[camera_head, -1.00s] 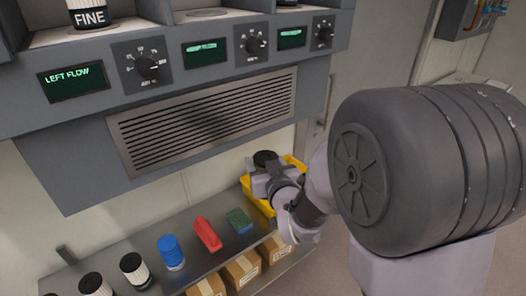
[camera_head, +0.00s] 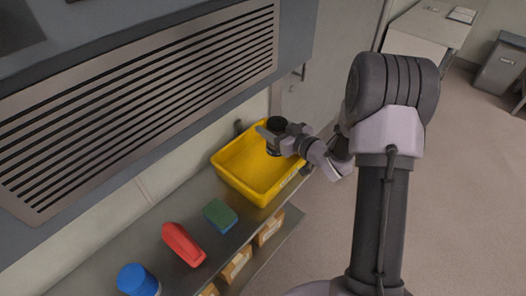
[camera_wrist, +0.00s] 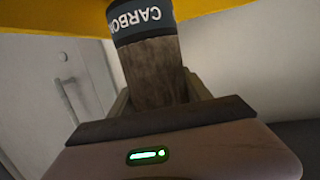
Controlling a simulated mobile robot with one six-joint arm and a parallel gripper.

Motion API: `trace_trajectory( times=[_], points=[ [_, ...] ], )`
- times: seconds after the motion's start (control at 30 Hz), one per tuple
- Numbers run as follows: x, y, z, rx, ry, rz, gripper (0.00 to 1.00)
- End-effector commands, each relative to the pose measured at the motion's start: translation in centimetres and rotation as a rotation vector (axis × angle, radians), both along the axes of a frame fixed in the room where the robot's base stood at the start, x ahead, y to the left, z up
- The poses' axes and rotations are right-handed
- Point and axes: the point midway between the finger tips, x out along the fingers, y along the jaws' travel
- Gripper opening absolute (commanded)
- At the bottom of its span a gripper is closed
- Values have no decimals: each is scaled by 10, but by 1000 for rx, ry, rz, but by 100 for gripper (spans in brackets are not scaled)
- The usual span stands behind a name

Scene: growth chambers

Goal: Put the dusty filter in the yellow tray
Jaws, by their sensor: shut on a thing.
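The dusty filter is a cylinder with a brown, dirty-looking body (camera_wrist: 155,72) and a dark band lettered "CARBO…" in the wrist view. My gripper (camera_wrist: 155,98) is shut on its body. In the head view the filter's dark top (camera_head: 277,123) shows at my gripper (camera_head: 272,137), over the far right part of the yellow tray (camera_head: 228,178). The tray's visible floor is bare. The filter's lower end is hidden in the head view, so I cannot tell whether it touches the tray. The tray's yellow side (camera_wrist: 225,8) also shows in the wrist view.
The tray stands at the right end of a metal shelf (camera_head: 190,220). A green and blue sponge (camera_head: 220,215), a red object (camera_head: 184,245) and a blue-topped jar (camera_head: 138,281) stand left of it. Cardboard boxes (camera_head: 237,265) sit below. A vented panel (camera_head: 150,95) overhangs the shelf.

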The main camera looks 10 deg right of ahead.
Motion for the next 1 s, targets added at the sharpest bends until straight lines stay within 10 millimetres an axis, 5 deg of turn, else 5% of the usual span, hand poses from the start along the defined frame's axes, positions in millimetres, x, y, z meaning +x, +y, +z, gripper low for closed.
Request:
trace_trajectory(
  times=[0.1,0.3,0.67,0.7,0.8,1.0],
  points=[
    [0,0,-37,1,3,0,9],
    [0,0,-74,0,1,-1,9],
    [0,0,-77,-1,-1,-2,9],
    [0,0,-77,0,0,-2,59],
    [0,0,-76,0,0,-2,78],
    [0,0,-76,0,0,-2,78]
  ],
)
